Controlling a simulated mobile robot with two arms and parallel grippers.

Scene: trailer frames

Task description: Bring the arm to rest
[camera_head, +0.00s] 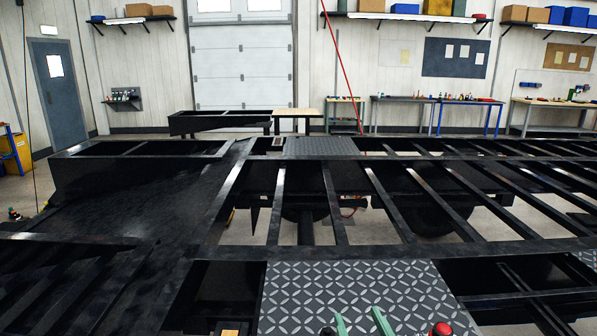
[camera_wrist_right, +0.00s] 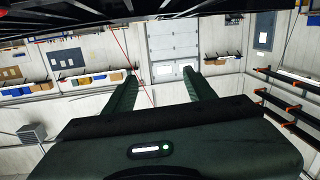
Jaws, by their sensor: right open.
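My right gripper (camera_head: 361,320) shows at the bottom edge of the head view, in front of the trailer frame's diamond-plate panel. Only the ends of its two green fingers show there. The right wrist view shows the same gripper (camera_wrist_right: 160,76) with its fingers well apart and nothing between them. The black trailer frame (camera_head: 400,250) fills most of the head view, and its dark underside or edge (camera_wrist_right: 150,14) crosses the top of the wrist view. My left gripper is not in view.
A diamond-plate panel (camera_head: 350,290) lies close in front. Black rails and crossbars spread to both sides with open gaps between. A red knob (camera_head: 441,329) stands at the bottom right. Workbenches (camera_head: 435,100) and a white roller door (camera_head: 241,65) are far back.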

